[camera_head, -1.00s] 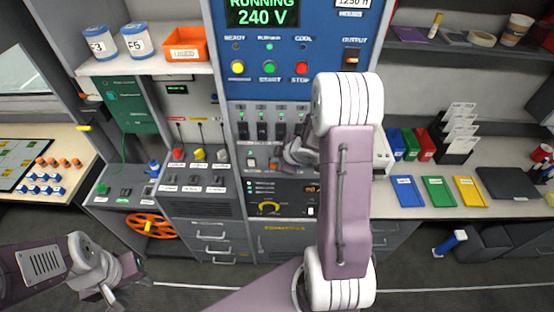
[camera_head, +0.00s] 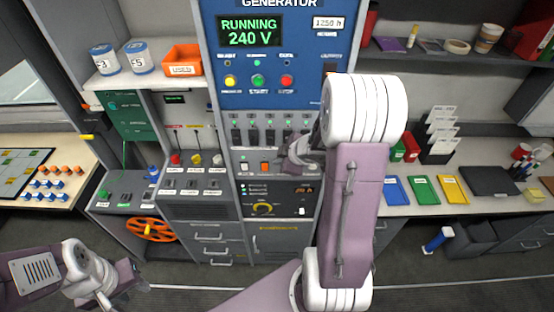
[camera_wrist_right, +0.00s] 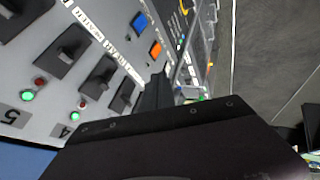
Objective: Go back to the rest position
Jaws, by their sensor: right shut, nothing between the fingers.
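My right gripper (camera_head: 292,160) is shut and empty, in front of the generator panel (camera_head: 222,80), just below its row of black switches (camera_head: 270,136). My right arm's large upper links cover the right part of the panel. In the right wrist view the dark gripper (camera_wrist_right: 152,98) lies beside black switches (camera_wrist_right: 100,78), an orange button (camera_wrist_right: 155,49) and a blue button (camera_wrist_right: 139,22). I cannot tell whether it touches the panel. My left gripper (camera_head: 118,292) hangs low at the lower left, over the floor. Its fingers are too small and partly cut off to read.
A counter (camera_head: 400,208) with blue, green and yellow trays stands at the right. A shelf (camera_head: 150,78) with two cans and an orange bin (camera_head: 183,60) is at the upper left. An orange handwheel (camera_head: 150,228) sits below the left console. Grey floor (camera_head: 215,285) lies in front.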

